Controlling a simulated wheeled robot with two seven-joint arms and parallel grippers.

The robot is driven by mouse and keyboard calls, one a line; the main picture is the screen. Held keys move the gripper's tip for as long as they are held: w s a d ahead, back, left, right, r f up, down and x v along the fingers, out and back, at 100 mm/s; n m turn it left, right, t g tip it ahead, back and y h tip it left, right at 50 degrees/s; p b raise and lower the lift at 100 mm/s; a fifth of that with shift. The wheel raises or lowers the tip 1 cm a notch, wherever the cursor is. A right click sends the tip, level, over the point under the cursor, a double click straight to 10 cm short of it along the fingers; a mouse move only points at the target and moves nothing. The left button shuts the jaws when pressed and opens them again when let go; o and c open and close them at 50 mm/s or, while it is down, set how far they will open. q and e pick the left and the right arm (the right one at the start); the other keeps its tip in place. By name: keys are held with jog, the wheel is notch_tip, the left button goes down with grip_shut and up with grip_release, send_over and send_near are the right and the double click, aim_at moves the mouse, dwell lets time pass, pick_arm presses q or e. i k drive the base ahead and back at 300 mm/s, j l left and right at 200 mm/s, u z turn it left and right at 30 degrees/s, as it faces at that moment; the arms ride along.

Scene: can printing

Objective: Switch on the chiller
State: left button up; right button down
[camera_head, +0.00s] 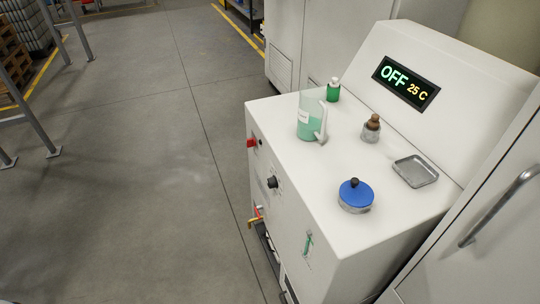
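The chiller (285,150) is a white cabinet right of centre, with a sloped raised back. Its display (406,83) reads "OFF" in green and "25 C" in yellow. On its left-facing front are a red switch (251,143) near the upper corner, a black knob (272,182) lower down and a small green level gauge (308,244). Whether the red part is a rocker or a rotary switch is too small to tell. Neither of my grippers shows in the head view.
On the chiller's top stand a jug of green liquid (310,118), a green bottle (333,92), a brown-topped fitting (371,128), a blue-capped filler (355,194) and a grey tray (415,171). A brass valve (255,220) sticks out low on the front. Open floor (130,170) lies to the left.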

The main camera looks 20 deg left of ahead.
aim_at(251, 142)
jog(key=i+j+u, duration=0.1)
jog(key=j, duration=0.35)
jog(key=i+j, duration=0.2)
jog(key=j, duration=0.25)
jog(key=i+j+u, duration=0.15)
jog(key=j, duration=0.3)
jog(key=i+j+u, duration=0.1)
jog(key=j, duration=0.35)
jog(key=i+j, duration=0.25)
jog(key=j, duration=0.15)
jog(key=i+j+u, duration=0.15)
jog(key=j, duration=0.3)
